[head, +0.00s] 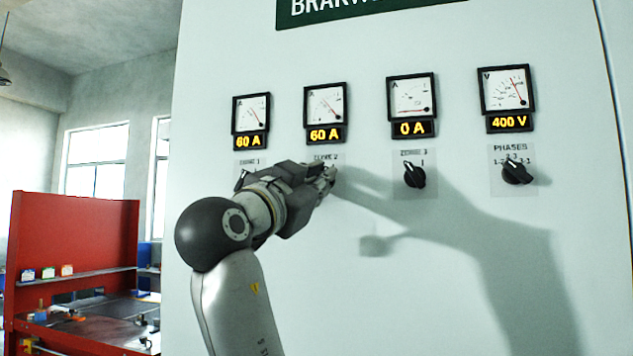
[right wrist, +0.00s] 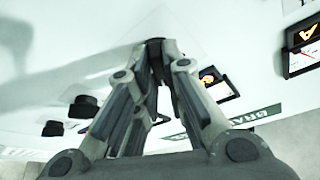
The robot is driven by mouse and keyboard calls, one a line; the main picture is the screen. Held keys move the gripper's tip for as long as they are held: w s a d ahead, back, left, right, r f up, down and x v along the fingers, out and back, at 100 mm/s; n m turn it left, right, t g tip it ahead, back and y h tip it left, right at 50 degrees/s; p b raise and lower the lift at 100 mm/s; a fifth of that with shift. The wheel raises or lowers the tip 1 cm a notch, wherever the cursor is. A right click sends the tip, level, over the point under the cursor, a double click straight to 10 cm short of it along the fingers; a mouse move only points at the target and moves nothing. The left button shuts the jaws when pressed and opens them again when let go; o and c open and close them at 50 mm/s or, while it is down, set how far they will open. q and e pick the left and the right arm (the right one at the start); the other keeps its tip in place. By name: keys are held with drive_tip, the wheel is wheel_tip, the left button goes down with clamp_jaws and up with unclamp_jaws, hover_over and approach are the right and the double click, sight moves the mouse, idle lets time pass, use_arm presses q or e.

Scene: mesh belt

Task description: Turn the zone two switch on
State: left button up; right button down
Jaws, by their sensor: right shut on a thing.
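The zone two switch sits under the ZONE 2 label (head: 326,158), below a meter (head: 325,105) whose display reads 60 A. Its knob is hidden behind my right gripper (head: 328,178) in the head view. The gripper is at the panel, shut on the zone two switch. In the right wrist view my fingers (right wrist: 155,45) close together at the white panel surface, and the knob between them is mostly covered. The knob's pointing direction cannot be seen. My left gripper is in neither view.
The zone 3 knob (head: 414,174) and phases knob (head: 516,172) stick out to the right; zone 3's meter (head: 412,96) reads 0 A. The zone 1 knob (head: 241,180) is partly behind my gripper. A red workbench (head: 75,230) stands at far left.

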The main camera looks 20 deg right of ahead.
drive_tip(key=shift+r+m, duration=0.2)
drive_tip(key=shift+m, duration=0.1)
drive_tip(key=c, duration=1.5)
unclamp_jaws()
drive_tip(key=shift+c, duration=0.2)
drive_tip(key=shift+w+f, duration=0.15)
drive_tip(key=shift+d, duration=0.1)
drive_tip(key=v, duration=1.2)
drive_tip(key=shift+w, duration=0.1)
